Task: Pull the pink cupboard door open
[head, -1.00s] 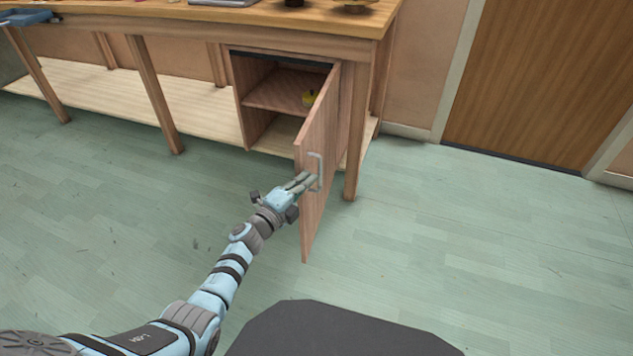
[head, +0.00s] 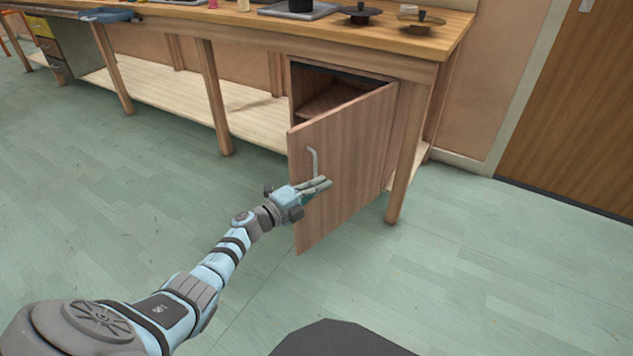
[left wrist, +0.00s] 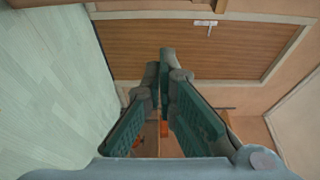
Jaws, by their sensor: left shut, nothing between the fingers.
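The pinkish wooden cupboard door (head: 350,150) stands partly open under the workbench, hinged at its right side. Its free left edge juts out toward me. A grey upright bar handle (head: 314,160) sits near that edge. My left gripper (head: 326,183) is shut and empty, its fingertips in front of the door by the handle's lower end. I cannot tell whether they touch it. In the left wrist view the left gripper's fingers (left wrist: 162,68) converge at the tips, and neither handle nor cupboard door shows clearly. The door hides most of the cupboard inside (head: 325,100). My right gripper is not in view.
The wooden workbench (head: 340,38) carries a tray (head: 298,12) and dark discs on stands. Its front leg (head: 408,155) stands just right of the door. A low shelf (head: 240,112) runs left. The green floor before the door is clear. A brown room door (head: 575,110) is at right.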

